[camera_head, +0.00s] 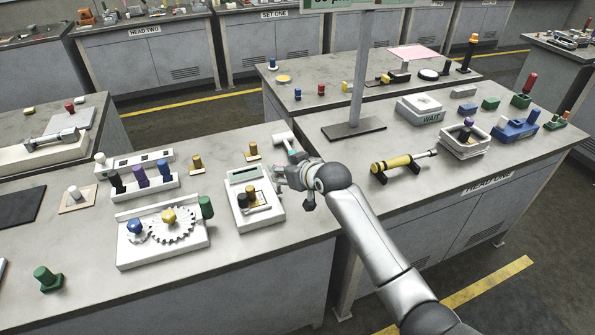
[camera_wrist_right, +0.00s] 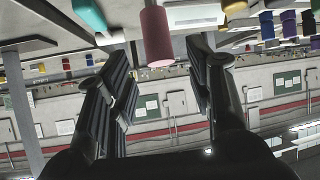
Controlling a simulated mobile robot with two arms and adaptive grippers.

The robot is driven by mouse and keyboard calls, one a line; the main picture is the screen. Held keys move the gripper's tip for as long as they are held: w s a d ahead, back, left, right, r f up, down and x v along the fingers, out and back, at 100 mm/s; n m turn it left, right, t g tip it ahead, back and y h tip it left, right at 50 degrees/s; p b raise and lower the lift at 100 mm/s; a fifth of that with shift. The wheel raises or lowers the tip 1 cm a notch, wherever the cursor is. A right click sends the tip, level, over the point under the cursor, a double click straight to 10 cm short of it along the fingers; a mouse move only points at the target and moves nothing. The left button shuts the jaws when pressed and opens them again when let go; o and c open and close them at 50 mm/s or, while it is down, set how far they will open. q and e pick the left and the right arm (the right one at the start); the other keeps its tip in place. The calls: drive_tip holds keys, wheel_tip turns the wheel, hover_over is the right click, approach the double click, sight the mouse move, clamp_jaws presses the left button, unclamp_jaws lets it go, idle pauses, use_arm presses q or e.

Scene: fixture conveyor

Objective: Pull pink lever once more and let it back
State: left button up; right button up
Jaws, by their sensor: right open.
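A pink cylindrical handle (camera_wrist_right: 157,38) shows at the top middle of the right wrist view, in line with the gap between my fingers. I take it for the pink lever; its base is out of that frame, and I cannot make it out in the head view. My right gripper (camera_head: 283,173) is at the right edge of a white device box (camera_head: 268,217) on the near bench. In the wrist view its fingers (camera_wrist_right: 158,62) stand apart with nothing clamped between them. I cannot tell whether they touch the handle. My left gripper is out of view.
A white mallet-like piece (camera_head: 284,138) stands just behind my gripper. A gear box (camera_head: 190,248) with a green knob (camera_head: 206,207) is to the left. A sign post (camera_head: 356,100) and a yellow-handled tool (camera_head: 392,163) are to the right. Bare bench lies between.

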drive_tip(key=v, duration=0.7)
drive_tip(key=shift+f, duration=0.1)
idle(0.4)
